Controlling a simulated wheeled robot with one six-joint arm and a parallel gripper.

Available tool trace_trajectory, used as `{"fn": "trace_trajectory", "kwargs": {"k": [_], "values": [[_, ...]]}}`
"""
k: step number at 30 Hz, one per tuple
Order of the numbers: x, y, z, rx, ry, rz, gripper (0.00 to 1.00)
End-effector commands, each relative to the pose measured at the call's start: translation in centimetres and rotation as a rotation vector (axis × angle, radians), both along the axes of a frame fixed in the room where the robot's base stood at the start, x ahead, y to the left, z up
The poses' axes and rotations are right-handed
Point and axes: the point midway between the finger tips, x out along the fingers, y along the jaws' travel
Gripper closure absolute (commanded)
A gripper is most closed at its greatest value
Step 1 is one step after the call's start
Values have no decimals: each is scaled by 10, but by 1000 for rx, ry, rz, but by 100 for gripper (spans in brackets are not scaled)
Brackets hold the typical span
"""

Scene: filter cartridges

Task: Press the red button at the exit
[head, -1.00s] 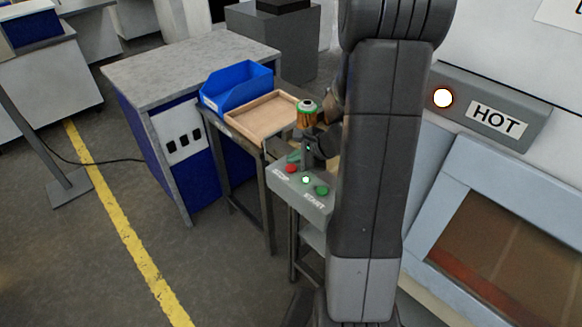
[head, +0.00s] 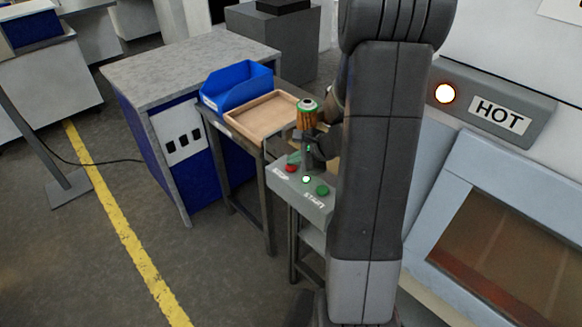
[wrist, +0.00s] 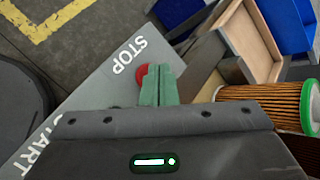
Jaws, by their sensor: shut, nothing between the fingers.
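The red button (head: 291,168) sits beside the STOP label on a grey control box. In the wrist view the red button (wrist: 142,72) is partly hidden behind my fingertips. My gripper (head: 294,157) is shut and empty, with its green fingers together just above or at the red button. The fingers also show in the wrist view (wrist: 158,84). I cannot tell whether they touch the button. A green button (head: 322,190) is by the START label, and a lit white lamp (head: 306,180) lies between the two buttons.
An orange pleated filter cartridge (head: 307,116) with a green end is close to my gripper; it is at the right in the wrist view (wrist: 270,92). A wooden tray (head: 239,128) and a blue bin (head: 238,95) are behind. A HOT sign (head: 498,115) is on the right.

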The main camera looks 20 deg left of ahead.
Motion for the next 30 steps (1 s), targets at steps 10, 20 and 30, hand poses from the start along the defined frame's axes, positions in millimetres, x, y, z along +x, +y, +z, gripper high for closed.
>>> {"fn": "trace_trajectory", "kwargs": {"k": [10, 20, 30], "values": [[0, 0, -3, 0, 0, 0, 100], [0, 0, -6, 0, 0, 0, 100], [0, 0, -8, 0, 0, 0, 100]]}}
